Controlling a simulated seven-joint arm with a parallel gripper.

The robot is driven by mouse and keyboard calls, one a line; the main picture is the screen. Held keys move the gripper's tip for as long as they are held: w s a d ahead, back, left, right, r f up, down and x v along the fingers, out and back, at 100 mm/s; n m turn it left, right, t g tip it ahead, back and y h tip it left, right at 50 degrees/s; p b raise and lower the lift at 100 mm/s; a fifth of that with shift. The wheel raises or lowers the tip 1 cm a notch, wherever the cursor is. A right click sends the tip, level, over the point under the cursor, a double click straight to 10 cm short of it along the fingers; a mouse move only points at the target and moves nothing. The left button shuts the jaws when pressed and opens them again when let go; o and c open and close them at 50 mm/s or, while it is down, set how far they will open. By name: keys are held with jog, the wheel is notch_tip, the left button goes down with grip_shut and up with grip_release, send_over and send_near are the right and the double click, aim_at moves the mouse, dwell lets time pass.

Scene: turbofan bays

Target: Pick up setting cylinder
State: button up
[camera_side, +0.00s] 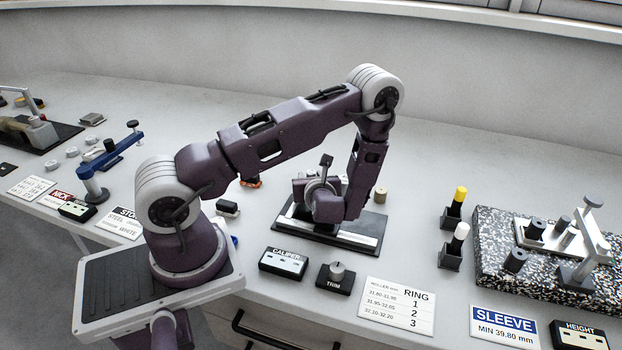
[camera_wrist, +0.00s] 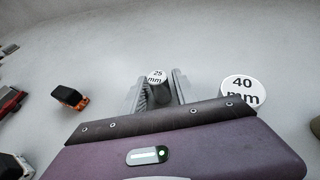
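In the wrist view a grey cylinder marked 25 mm (camera_wrist: 157,77) stands between the two fingers of my gripper (camera_wrist: 160,84). The fingers are apart, with narrow gaps visible beside the cylinder's top; its lower part is hidden by the gripper body. A wider cylinder with a white top marked 40 mm (camera_wrist: 243,91) stands to the right, outside the fingers.
A small black-and-orange block (camera_wrist: 70,98) is left in the wrist view. A CALIPER box (camera_side: 284,262) and TRIM knob (camera_side: 336,273) sit in front.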

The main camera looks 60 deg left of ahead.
aim_at(301, 163)
grip_shut()
jog(key=shift+r, duration=0.1)
